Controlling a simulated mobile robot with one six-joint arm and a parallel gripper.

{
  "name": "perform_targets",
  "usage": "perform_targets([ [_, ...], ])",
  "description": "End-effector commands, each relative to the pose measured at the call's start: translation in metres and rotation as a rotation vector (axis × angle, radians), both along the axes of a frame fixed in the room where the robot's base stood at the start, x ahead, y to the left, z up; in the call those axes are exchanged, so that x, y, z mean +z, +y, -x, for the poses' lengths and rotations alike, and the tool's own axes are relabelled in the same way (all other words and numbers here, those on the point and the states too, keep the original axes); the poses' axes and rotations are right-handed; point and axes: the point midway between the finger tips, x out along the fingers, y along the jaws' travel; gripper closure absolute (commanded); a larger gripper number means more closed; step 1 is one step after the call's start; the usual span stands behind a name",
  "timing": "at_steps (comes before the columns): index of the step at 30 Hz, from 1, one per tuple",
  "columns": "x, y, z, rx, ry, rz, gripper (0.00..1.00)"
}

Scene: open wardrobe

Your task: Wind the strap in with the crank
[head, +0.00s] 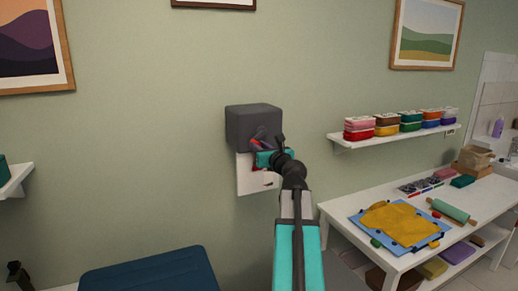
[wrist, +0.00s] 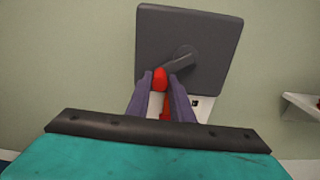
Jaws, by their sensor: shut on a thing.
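A dark grey winch box (head: 253,122) is fixed to the wall, and its front fills the upper middle of the wrist view (wrist: 210,40). A dark crank arm (wrist: 180,62) runs from the hub down and left to a red knob (wrist: 160,76). My gripper (wrist: 159,82) is shut on the red knob, one purple-grey finger on each side. In the head view my gripper (head: 258,146) is in front of the box's lower part. A red strip (wrist: 165,106), seemingly the strap, shows below the knob between my fingers; its lower part is hidden by my gripper.
A white plate (head: 246,180) is on the wall under the box. At right are a shelf (head: 392,133) with colored boxes and a white table (head: 345,207) with craft items. A dark blue padded surface (head: 150,275) is below left. The wall around the box is clear.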

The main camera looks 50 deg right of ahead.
Motion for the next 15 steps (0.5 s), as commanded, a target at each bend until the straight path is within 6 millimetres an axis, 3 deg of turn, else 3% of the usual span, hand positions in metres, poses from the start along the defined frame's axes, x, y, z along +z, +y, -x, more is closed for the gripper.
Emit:
perform_targets([
  [15, -0.021, -0.017, 0.006, -0.002, 0.163, 0.407, 1.00],
])
